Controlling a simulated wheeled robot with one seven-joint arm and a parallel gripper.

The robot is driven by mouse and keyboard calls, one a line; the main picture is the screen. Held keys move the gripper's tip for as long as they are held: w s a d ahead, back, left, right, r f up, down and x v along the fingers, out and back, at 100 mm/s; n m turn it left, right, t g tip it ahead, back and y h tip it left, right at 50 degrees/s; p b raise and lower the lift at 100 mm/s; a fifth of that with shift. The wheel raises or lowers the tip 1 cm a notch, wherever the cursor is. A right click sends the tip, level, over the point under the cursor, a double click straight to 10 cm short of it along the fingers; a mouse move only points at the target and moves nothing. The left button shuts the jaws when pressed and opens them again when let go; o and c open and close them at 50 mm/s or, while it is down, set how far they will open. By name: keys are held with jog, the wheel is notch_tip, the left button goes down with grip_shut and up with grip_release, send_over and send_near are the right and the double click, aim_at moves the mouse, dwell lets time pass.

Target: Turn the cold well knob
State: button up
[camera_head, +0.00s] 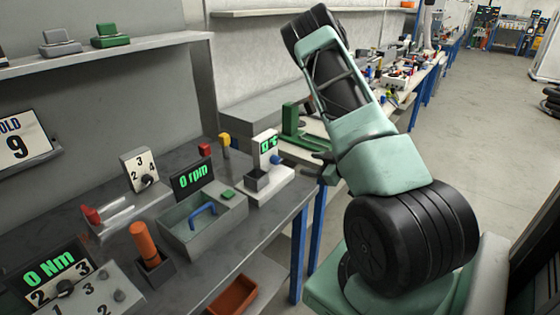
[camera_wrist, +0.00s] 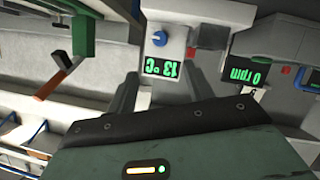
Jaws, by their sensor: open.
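The cold well is a white unit (camera_head: 273,186) at the right end of the bench, with a green display and a small grey box in front. Its blue knob (camera_head: 277,160) is on the side facing my arm. In the wrist view the blue knob (camera_wrist: 159,39) shows beyond the display (camera_wrist: 162,68), which reads 13 °C upside down. My gripper (camera_head: 318,165) is just right of the unit, its fingers pointing toward it. In the wrist view my gripper (camera_wrist: 161,77) is open, with the display between its fingers. The knob is beyond the fingertips, apart from them.
A 0 rpm unit (camera_head: 193,177) with a blue handle stands left of the cold well. A green press-like fixture (camera_head: 296,125) stands behind my gripper. A torque unit (camera_head: 55,275) and an orange-handled tool (camera_head: 143,241) are at the front left. The bench's right edge is close.

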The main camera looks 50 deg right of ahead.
aim_at(278, 161)
jog(key=p+x, duration=0.2)
jog(key=x, duration=1.3)
jog(key=shift+w+f+p, duration=0.15)
jog(key=shift+w+p, duration=0.1)
jog(key=shift+p, duration=0.05)
jog(key=c, duration=1)
